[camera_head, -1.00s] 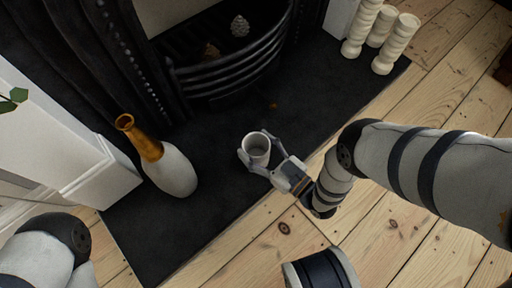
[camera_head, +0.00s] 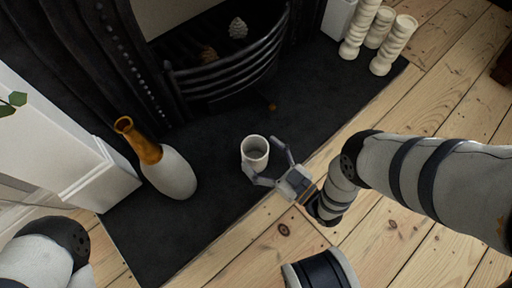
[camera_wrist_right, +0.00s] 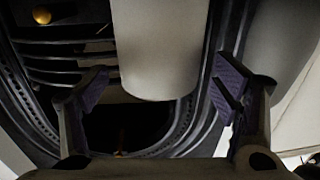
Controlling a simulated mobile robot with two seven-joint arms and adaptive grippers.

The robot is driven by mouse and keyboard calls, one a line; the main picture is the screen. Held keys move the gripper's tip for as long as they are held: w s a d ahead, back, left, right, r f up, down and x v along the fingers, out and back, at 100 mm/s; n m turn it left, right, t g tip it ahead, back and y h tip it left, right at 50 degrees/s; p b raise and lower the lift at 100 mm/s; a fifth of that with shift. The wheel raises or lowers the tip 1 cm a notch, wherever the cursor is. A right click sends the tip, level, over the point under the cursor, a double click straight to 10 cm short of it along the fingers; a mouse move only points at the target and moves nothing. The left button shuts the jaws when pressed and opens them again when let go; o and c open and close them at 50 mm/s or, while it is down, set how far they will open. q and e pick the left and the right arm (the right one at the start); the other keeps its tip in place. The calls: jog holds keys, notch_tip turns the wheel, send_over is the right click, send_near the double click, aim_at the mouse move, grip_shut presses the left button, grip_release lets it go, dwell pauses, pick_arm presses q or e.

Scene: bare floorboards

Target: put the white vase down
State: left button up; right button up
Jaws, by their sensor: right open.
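The white vase (camera_head: 255,152), a small cup-like vessel with an open top, stands upright on the dark hearth (camera_head: 225,215). My right gripper (camera_head: 262,156) is open, with its fingers spread at the vase's near right side. In the right wrist view the vase (camera_wrist_right: 160,45) hangs into the picture from the top, between and beyond the two open fingers (camera_wrist_right: 160,88), with a gap on both sides. My left gripper is out of view.
A taller white vase with an amber neck (camera_head: 172,174) stands at the left of the hearth. A black fire grate (camera_head: 230,75) is behind. Cream candle-like pillars (camera_head: 394,45) stand at the upper right. Bare floorboards (camera_head: 395,240) lie in front.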

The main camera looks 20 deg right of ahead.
jog(key=p+v, duration=0.1)
jog(key=v, duration=0.8)
jog(key=shift+s+d+p, duration=0.15)
jog(key=shift+s+p, duration=0.2)
jog(key=shift+p, duration=0.05)
jog(key=shift+r, duration=0.2)
